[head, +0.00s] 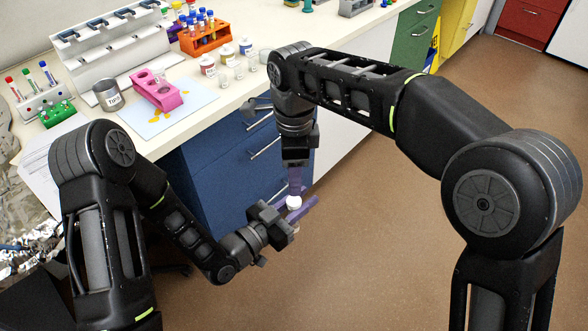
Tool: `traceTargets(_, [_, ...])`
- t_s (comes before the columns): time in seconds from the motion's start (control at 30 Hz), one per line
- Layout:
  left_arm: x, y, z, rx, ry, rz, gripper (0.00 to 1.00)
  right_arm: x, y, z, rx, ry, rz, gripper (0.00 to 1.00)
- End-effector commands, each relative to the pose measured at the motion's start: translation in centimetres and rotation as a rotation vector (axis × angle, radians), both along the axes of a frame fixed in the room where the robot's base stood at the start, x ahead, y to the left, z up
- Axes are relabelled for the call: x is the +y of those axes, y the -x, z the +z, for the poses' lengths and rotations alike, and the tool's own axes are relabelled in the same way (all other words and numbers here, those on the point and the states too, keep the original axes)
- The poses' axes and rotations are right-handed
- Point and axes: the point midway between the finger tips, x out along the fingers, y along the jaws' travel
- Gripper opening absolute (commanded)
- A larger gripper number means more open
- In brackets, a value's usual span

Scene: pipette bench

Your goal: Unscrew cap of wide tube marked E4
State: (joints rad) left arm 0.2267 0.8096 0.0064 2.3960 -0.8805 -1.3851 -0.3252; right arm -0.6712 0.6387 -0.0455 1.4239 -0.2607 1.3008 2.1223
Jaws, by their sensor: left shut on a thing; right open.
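A white cap (294,202) shows between the purple fingers of my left gripper (298,207), in front of the blue drawers and off the bench. My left gripper is shut on the tube under this cap. The tube's body is mostly hidden by the fingers, and no E4 marking can be read. My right gripper (296,184) points down from above, with its purple fingers just over or around the cap. It is open; whether it touches the cap cannot be told.
On the bench (228,92) stand a pink rack (160,95), a metal cup (108,96), an orange tube rack (206,42), several small jars and a green rack (57,114). Blue drawers (215,165) lie behind my grippers. The floor to the right is clear.

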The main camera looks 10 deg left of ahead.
Motion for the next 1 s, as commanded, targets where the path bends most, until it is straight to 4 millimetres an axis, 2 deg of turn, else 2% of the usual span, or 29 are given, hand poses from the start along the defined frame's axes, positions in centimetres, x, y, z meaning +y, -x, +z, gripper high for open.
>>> traceTargets(0.5, [0.0, 0.0, 0.0, 0.000, 0.000, 0.000, 0.00, -0.1, 0.0, -6.8, 0.003, 0.002, -0.001, 0.48])
traceTargets(0.87, [0.0, 0.0, 0.0, 0.000, 0.000, 0.000, 0.00, 0.0, 0.0, -7.5, 0.000, 0.000, 0.000, 0.48])
traceTargets(1.0, [0.0, 0.0, 0.0, 0.000, 0.000, 0.000, 0.00, 0.0, 0.0, -7.4, 0.000, 0.000, 0.000, 0.38])
